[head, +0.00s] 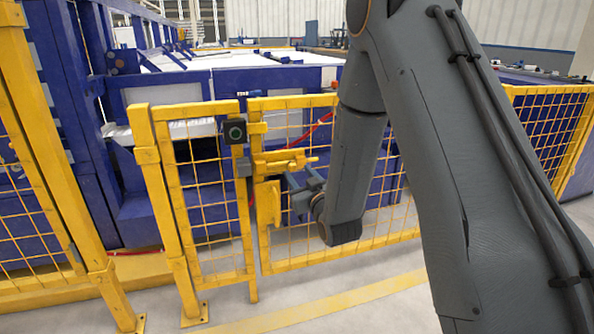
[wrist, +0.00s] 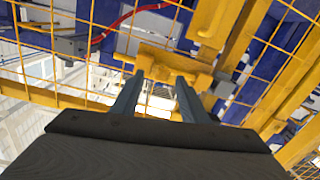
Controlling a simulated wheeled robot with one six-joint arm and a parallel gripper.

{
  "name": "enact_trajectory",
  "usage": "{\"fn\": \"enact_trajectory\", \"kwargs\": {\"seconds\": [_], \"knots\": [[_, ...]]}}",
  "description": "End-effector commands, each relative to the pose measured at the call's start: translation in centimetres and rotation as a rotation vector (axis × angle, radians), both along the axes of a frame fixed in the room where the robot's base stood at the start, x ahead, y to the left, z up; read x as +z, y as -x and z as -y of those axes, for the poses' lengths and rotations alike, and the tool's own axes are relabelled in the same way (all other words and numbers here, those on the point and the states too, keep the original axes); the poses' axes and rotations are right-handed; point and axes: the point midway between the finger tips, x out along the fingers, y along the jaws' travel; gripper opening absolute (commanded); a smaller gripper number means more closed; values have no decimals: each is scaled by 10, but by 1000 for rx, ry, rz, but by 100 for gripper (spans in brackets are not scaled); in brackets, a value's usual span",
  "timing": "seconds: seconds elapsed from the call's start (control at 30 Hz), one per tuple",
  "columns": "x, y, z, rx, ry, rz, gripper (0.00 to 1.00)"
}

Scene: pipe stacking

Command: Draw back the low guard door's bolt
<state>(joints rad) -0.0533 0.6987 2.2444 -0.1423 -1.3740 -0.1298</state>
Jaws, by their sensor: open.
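The yellow bolt (head: 286,161) sits near the top left edge of the low yellow mesh guard door (head: 330,253). A yellow plate (head: 268,203) hangs below it. In the wrist view the bolt (wrist: 168,63) runs across just beyond the fingertips. My gripper (head: 297,193) is close in front of the bolt in the head view, a little below its handle end. In the wrist view my gripper (wrist: 156,85) is open, with its two grey fingers apart and pointing at the bolt. I cannot tell whether the fingertips touch it.
A narrow yellow mesh panel (head: 207,206) stands left of the door, with a dark box (head: 235,131) on its upper right edge. Blue machinery (head: 170,90) lies behind the fence. A red cable (wrist: 130,14) passes behind the mesh. Bare floor (head: 250,311) lies in front.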

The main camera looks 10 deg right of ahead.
Motion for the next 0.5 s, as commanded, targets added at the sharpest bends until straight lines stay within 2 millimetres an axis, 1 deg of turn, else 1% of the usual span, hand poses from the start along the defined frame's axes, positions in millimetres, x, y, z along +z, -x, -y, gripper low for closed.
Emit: {"fn": "enact_trajectory", "kwargs": {"seconds": [0.03,0.2,0.33,0.5], "knots": [[1,10,3,-1,0,-2,40],[0,33,8,-1,0,-2,40],[0,43,10,-1,0,-2,40],[0,45,10,-2,0,0,40]]}}
